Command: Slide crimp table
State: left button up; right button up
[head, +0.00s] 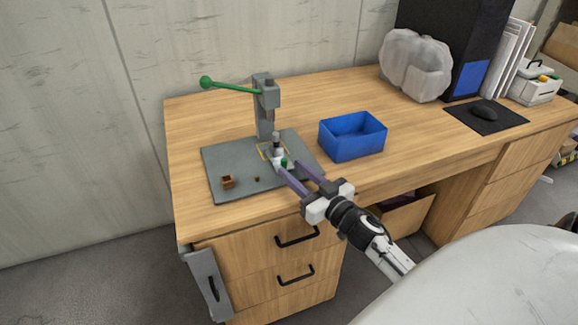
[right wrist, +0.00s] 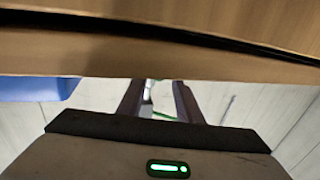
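A grey press (head: 266,108) with a green-knobbed lever (head: 232,87) stands at the back of a dark grey base plate (head: 230,157). Under its head is a small whitish block (head: 277,156) with a green spot, beside a yellow outline; a dark upright piece (head: 276,140) shows just above it. My right gripper (head: 288,167) reaches in from the front right, its purple fingers apart and their tips at or near the block. Whether they touch it is unclear. In the right wrist view a pale part and a green line show between the fingers (right wrist: 158,100). My left gripper is not in view.
A small brown cup (head: 228,182) and a tiny brown piece (head: 257,179) are on the plate's front. A blue bin (head: 352,136) stands right of the plate. A wrapped bundle (head: 414,66), a mouse on a dark mat (head: 507,118) and a black tower are farther right. The desk's back left is clear.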

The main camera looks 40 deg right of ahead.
aim_at(286, 164)
jog(key=shift+w+d, duration=0.1)
jog(key=shift+w, duration=1.4)
grip_shut()
